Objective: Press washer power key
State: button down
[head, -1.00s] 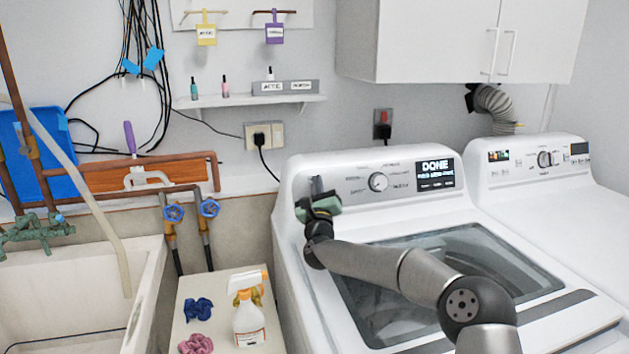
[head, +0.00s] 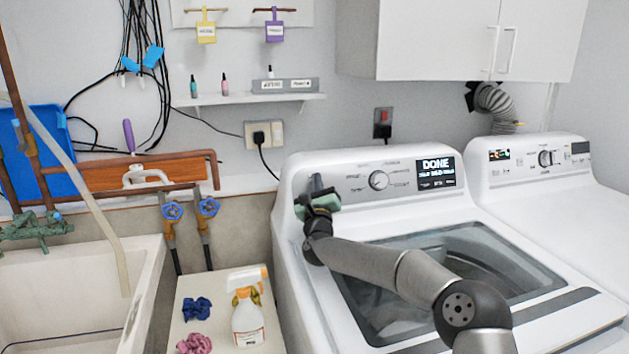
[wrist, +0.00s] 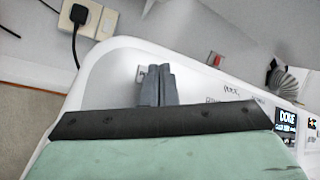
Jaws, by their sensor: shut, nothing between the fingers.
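The washer (head: 300,262) is white with a grey control panel (head: 350,183), a round knob (head: 378,181) and a lit screen reading DONE (head: 436,173). My gripper (head: 316,184) is at the left end of this panel, its fingers shut and empty. In the wrist view the dark fingers (wrist: 157,84) point at the panel's left end. A small marked key (wrist: 141,73) shows just left of the fingertips, partly hidden behind them. I cannot tell whether the fingertips touch the panel. The washer's glass lid (head: 440,270) is shut below my arm.
A second white machine (head: 560,190) stands to the right. A wall outlet with a plug (head: 258,135) is behind on the left.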

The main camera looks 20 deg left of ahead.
jog(key=shift+w+a, duration=0.1)
dwell(0.5)
jog(key=shift+b, duration=0.65)
jog(key=shift+s+d+r+b, duration=0.2)
jog(key=shift+s+d+b, duration=0.2)
jog(key=shift+b, duration=0.1)
jog(key=s+d+r+b, duration=0.2)
jog(key=s+d+b, duration=0.1)
jog(key=s+b, duration=0.1)
jog(key=shift+s+d, duration=0.2)
jog(key=shift+s, duration=0.1)
